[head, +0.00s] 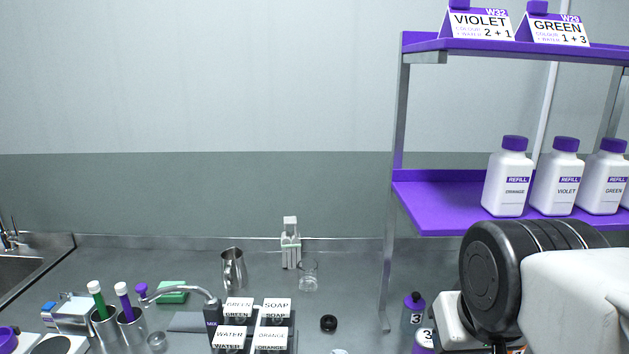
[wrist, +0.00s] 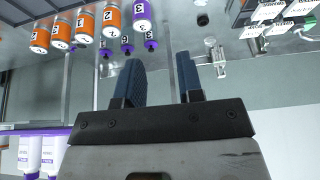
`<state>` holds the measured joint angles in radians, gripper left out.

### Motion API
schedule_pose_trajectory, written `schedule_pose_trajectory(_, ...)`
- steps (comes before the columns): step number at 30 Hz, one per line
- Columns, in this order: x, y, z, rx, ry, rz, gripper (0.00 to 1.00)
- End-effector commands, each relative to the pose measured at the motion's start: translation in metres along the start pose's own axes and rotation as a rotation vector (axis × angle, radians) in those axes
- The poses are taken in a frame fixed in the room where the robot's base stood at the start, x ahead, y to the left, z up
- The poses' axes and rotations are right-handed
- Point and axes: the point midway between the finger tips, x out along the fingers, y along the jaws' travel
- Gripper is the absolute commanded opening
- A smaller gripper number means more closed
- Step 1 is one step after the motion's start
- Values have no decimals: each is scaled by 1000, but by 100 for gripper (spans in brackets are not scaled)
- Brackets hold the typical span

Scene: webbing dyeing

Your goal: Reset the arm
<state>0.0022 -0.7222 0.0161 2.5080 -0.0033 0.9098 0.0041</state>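My gripper (wrist: 158,82) shows in the wrist view with its two dark blue fingers apart and nothing between them. The wrist picture appears upside down, with the steel bench along its top. In the head view, my arm's white and black links stand at the lower right, in front of the shelf and bench; the fingers are not visible there.
A purple shelf (head: 440,203) holds white refill bottles (head: 507,180) at right. The bench carries labelled boxes (head: 238,310), a steel jug (head: 233,270), a glass beaker (head: 308,275) and cups of markers (head: 104,325). Orange bottles (wrist: 112,19) stand in the wrist view.

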Motion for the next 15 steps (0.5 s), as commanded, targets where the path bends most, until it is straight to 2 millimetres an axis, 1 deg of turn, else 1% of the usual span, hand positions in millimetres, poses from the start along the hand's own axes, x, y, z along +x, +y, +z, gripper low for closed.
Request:
schedule_pose_trajectory(12,54,2,16,10,-155,7,34)
schedule_pose_trajectory(15,63,2,20,12,-183,8,34)
